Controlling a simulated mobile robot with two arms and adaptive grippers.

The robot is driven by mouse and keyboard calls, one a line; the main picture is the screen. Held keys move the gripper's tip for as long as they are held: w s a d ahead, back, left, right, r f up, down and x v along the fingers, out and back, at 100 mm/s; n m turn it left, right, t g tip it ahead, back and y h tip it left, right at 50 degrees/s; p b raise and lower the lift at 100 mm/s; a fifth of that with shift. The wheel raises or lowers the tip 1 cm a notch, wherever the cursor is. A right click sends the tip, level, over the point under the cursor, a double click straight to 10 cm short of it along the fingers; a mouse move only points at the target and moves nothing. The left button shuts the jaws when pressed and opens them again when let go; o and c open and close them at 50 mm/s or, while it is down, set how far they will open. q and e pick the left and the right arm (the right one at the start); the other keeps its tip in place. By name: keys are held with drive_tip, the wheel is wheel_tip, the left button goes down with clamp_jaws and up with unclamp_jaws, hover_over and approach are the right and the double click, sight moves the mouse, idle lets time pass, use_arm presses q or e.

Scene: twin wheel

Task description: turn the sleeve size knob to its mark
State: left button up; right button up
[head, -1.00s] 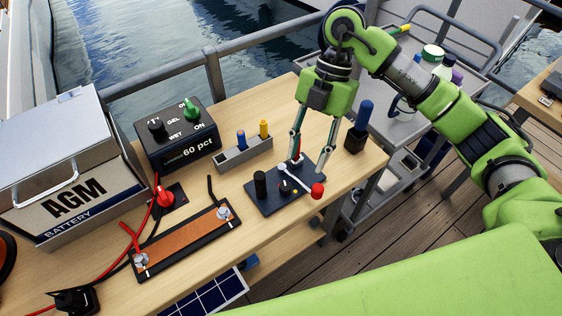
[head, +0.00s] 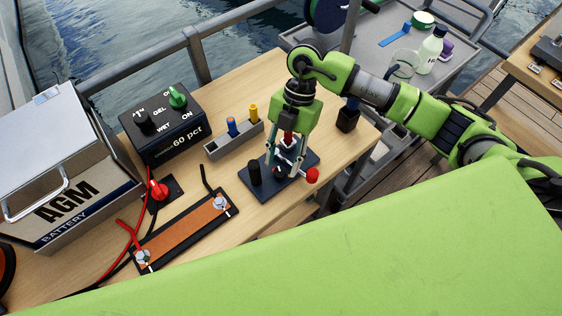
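A dark blue base plate (head: 262,192) lies on the wooden bench. It carries a black upright post (head: 254,173), a lever with a red ball end (head: 312,175) and the small dark sleeve size knob (head: 280,171). My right gripper (head: 282,168) points down over the plate, with its two fingers apart on either side of the knob. The fingers and lever partly hide the knob, so its pointer and mark cannot be read. I cannot tell whether the fingertips touch it. My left gripper is not in view.
A grey holder (head: 234,140) with blue and yellow pegs stands close behind the plate. A black control box (head: 165,128), a red switch (head: 158,190), a copper bar (head: 182,230) and the AGM battery (head: 70,190) fill the left. A grey cart (head: 385,70) stands behind right.

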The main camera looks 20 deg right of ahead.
sight(280, 174)
drive_tip(key=shift+x, duration=0.9)
drive_tip(key=shift+s+a+f, duration=0.1)
drive_tip(key=shift+s+f, duration=0.05)
drive_tip(key=shift+f, duration=0.1)
clamp_jaws()
drive_tip(key=n+b, duration=0.1)
drive_tip(key=n+h+b, duration=0.1)
drive_tip(key=shift+a+f+n, duration=0.1)
drive_tip(key=shift+f+n, duration=0.05)
drive_tip(key=shift+n, duration=0.15)
drive_tip(key=shift+n+g+h+b, duration=0.3)
drive_tip(key=shift+n+g+b, duration=0.15)
drive_tip(key=shift+n, duration=0.55)
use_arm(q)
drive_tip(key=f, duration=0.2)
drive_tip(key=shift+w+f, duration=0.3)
use_arm(e)
unclamp_jaws()
